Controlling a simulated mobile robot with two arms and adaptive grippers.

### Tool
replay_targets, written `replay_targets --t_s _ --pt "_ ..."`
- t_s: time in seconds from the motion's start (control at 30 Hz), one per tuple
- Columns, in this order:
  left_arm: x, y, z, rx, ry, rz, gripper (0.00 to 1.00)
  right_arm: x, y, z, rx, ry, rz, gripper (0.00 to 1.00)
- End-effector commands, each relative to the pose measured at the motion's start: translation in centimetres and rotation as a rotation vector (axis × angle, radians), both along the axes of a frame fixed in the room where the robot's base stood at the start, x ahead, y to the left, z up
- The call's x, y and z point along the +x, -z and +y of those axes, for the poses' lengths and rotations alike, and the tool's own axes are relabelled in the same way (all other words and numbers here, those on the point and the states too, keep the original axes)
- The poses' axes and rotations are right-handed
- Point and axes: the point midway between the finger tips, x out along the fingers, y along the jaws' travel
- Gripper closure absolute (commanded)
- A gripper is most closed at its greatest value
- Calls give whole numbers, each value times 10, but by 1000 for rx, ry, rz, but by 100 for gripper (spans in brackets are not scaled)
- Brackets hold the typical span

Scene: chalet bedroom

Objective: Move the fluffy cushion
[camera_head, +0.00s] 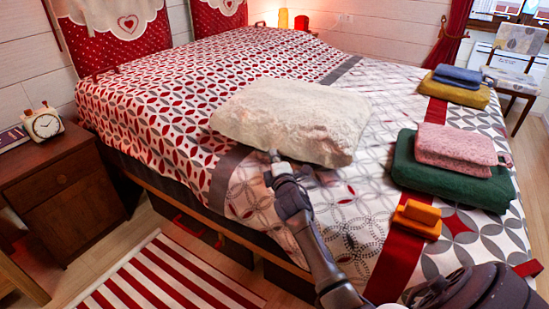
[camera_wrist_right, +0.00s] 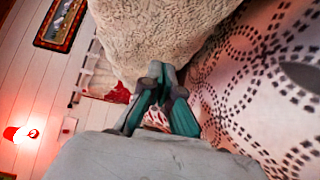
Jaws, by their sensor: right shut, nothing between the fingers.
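The fluffy cushion (camera_head: 296,118) is cream-white and lies on the patterned bed (camera_head: 345,215), across its grey band. In the right wrist view the cushion (camera_wrist_right: 160,35) fills the upper middle, with its woolly surface close to the fingers. My right gripper (camera_head: 274,156) is at the cushion's near lower edge in the head view. Its fingers (camera_wrist_right: 160,78) are shut with nothing between them, and their tips are at or very near the cushion. I cannot tell whether they touch it. My left gripper is not in view.
Pink and green folded textiles (camera_head: 452,165), an orange block-shaped item (camera_head: 417,218) and a yellow and blue stack (camera_head: 455,85) lie on the bed's right side. The bed's far left part is clear.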

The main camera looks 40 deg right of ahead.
Motion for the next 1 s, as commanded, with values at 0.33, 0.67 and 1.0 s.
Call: replay_targets --t_s 0.33,0.67,1.0 --pt "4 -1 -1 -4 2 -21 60 2 0 -5 1 0 0 100" --pt "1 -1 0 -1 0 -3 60 13 -1 -33 -4 1 1 100" --pt "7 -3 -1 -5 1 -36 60 28 -1 -70 0 1 0 100"
